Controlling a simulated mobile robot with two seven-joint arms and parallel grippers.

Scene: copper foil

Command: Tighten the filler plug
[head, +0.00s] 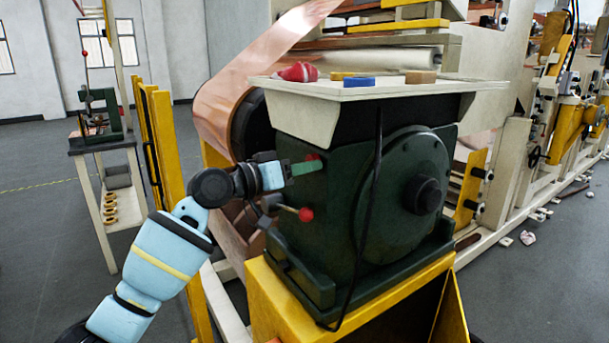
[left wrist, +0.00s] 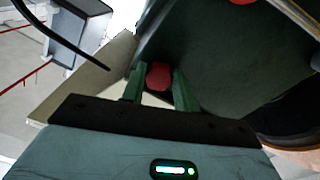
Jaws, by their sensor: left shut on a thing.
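The red filler plug (head: 312,157) sits on the side of the dark green gearbox housing (head: 330,215) and is partly hidden by my left gripper (head: 305,168). In the left wrist view the red plug (left wrist: 158,76) lies between the two green fingers of my left gripper (left wrist: 160,88), with one finger on each side. The gripper is shut on the plug. The plug's far end and its seat in the housing are hidden. My right gripper is not in view.
A lever with a red ball knob (head: 305,214) sticks out just below my left gripper. A tray (head: 380,93) above the housing carries a red item and small blocks. A black cable (head: 368,220) hangs down the front. Copper foil (head: 255,65) runs behind.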

